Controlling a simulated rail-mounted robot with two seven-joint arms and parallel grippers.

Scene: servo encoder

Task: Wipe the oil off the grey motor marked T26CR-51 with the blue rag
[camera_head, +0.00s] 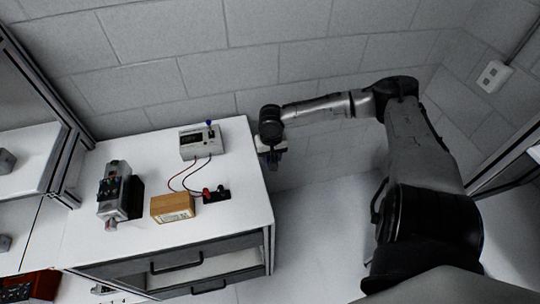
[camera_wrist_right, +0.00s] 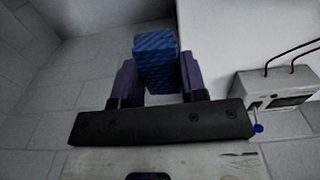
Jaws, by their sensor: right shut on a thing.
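A grey motor (camera_head: 114,197) with dark parts on top lies on the left half of the white workbench in the head view. Its marking is too small to read, and I cannot make out the oil. My right gripper (camera_head: 275,158) is at the bench's right edge, well to the right of the motor. In the right wrist view my right gripper (camera_wrist_right: 158,74) is shut on the blue rag (camera_wrist_right: 155,47), a folded, patterned block between its purple fingers. In the head view the rag is mostly hidden under the wrist. My left gripper is out of view.
A grey meter box (camera_head: 201,142) at the back has red and black leads to a dark terminal piece (camera_head: 216,194). The bench front has drawers (camera_head: 190,262). A brick wall is behind.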

